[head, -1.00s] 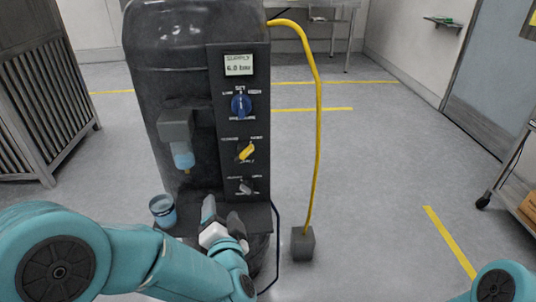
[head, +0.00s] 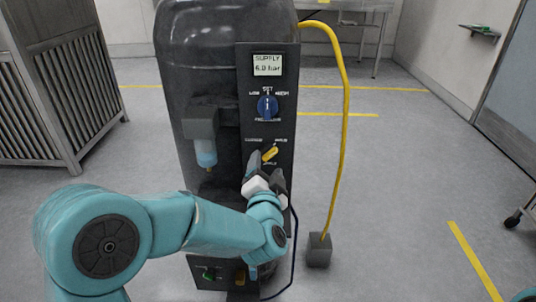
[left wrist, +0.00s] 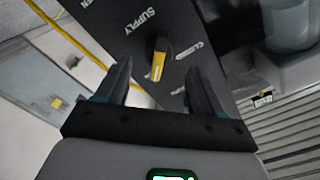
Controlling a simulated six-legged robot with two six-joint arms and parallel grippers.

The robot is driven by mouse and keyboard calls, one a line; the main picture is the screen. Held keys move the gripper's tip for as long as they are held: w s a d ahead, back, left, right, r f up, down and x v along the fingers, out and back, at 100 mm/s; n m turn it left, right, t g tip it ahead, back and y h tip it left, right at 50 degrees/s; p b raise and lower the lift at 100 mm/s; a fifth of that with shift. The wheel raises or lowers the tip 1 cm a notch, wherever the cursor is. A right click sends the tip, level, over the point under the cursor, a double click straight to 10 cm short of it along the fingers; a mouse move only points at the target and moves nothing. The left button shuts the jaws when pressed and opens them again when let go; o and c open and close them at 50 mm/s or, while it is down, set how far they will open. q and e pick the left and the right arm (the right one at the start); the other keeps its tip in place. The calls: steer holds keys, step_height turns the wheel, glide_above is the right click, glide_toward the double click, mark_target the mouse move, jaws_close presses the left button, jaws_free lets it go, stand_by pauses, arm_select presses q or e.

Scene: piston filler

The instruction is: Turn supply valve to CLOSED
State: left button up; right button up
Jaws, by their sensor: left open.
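The supply valve is a yellow handle (head: 269,154) on the dark front panel of the filler, below the blue pressure knob. It is tilted up to the right in the head view. My left gripper (head: 265,170) is at the panel just below the handle, its fingers open. In the left wrist view the handle (left wrist: 157,62), with a black base, lies between the two open fingers of the gripper (left wrist: 159,72), with gaps on both sides. The word CLOSED (left wrist: 190,64) is printed to its right and SUPPLY above it. My right gripper is not visible.
The display (head: 267,64) reads SUPPLY 6.0 bar. The blue knob (head: 267,106) is above the valve. A yellow hose (head: 345,120) runs down to a grey block (head: 318,250) on the floor. A slatted cabinet (head: 60,90) stands left. The floor on the right is mostly clear.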

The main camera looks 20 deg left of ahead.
mark_target(268, 158)
arm_select(q)
steer(key=x, duration=0.5)
steer(key=shift+w+d, duration=0.1)
steer(key=c, duration=1)
steer(key=shift+c, duration=0.2)
